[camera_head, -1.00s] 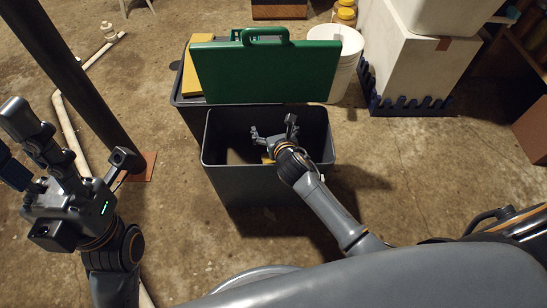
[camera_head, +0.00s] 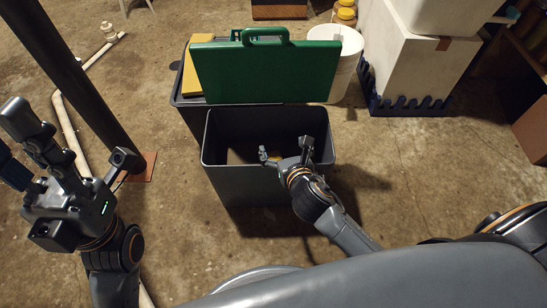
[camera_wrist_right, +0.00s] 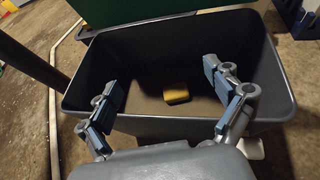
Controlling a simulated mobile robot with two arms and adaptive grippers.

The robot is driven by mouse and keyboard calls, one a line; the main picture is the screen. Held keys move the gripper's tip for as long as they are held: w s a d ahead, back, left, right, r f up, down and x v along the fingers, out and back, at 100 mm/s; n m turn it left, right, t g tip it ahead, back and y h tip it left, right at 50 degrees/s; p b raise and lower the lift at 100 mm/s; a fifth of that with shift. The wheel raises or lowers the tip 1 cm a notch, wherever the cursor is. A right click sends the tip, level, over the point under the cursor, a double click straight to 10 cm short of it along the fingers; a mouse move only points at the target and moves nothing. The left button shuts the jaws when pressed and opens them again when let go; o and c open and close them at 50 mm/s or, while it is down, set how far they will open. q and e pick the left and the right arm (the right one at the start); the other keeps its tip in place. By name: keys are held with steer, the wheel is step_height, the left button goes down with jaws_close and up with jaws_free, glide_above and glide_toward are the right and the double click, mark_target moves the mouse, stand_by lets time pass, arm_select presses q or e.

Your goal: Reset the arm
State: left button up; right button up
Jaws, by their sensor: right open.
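My right gripper (camera_head: 282,158) is over the near right part of the open dark grey bin (camera_head: 228,185). In the right wrist view its two blue-padded fingers (camera_wrist_right: 163,98) are spread wide apart with nothing between them. A small yellow object (camera_wrist_right: 177,93) lies inside the bin, apart from the fingers. My left gripper (camera_head: 45,165) is raised at the left side of the head view. Its fingers are partly cut off by the frame edge, so their opening is unclear.
A green lid or case with a handle (camera_head: 265,75) stands upright behind the bin. A white bucket (camera_head: 345,60) and a white box on a dark base (camera_head: 410,65) are at the back right. A dark post (camera_head: 85,85) rises at the left.

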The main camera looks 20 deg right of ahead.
steer(key=shift+s+r, duration=0.15)
steer(key=shift+s, duration=0.2)
